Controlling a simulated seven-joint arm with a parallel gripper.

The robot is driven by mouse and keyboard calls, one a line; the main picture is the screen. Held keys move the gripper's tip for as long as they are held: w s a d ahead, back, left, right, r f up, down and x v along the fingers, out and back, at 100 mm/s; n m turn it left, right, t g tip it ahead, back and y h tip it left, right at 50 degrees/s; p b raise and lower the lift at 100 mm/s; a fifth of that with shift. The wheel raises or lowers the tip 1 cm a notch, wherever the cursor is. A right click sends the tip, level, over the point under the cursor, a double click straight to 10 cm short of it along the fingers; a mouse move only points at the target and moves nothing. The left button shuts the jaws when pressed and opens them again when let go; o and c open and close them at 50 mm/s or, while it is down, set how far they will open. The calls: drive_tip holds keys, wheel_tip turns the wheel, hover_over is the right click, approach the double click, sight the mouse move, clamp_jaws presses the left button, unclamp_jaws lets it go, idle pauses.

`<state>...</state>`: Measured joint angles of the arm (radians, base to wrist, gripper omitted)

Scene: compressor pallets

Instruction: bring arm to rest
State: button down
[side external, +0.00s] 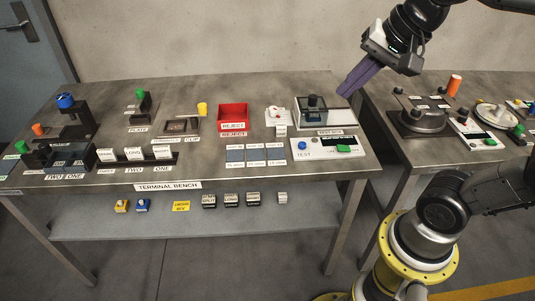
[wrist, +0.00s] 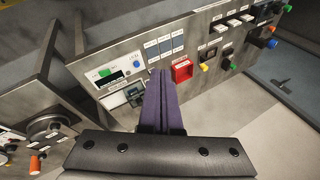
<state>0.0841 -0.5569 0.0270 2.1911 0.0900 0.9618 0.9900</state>
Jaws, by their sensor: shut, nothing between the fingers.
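My gripper (side external: 358,79) hangs in the air above the right end of the terminal bench, near the gap between the two benches. Its two long purple fingers lie together with nothing between them. In the wrist view the shut fingers (wrist: 161,100) point toward the bench. The terminal bench (side external: 70,192) is grey and carries labelled fixtures. The arm's yellow-ringed base part stands at the lower right in the side view.
Below the fingers is a test station (side external: 311,110) with a clear box, and a test panel (side external: 330,149). A red reject bin (side external: 233,117) stands left of it. A second bench (side external: 385,100) at right holds a round dark fixture (side external: 424,120). The air around the gripper looks clear.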

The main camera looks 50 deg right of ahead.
drive_tip(key=s+f+n, duration=0.7)
drive_tip(key=n, duration=0.5)
drive_tip(key=shift+a+n, duration=0.15)
drive_tip(key=shift+n, duration=0.15)
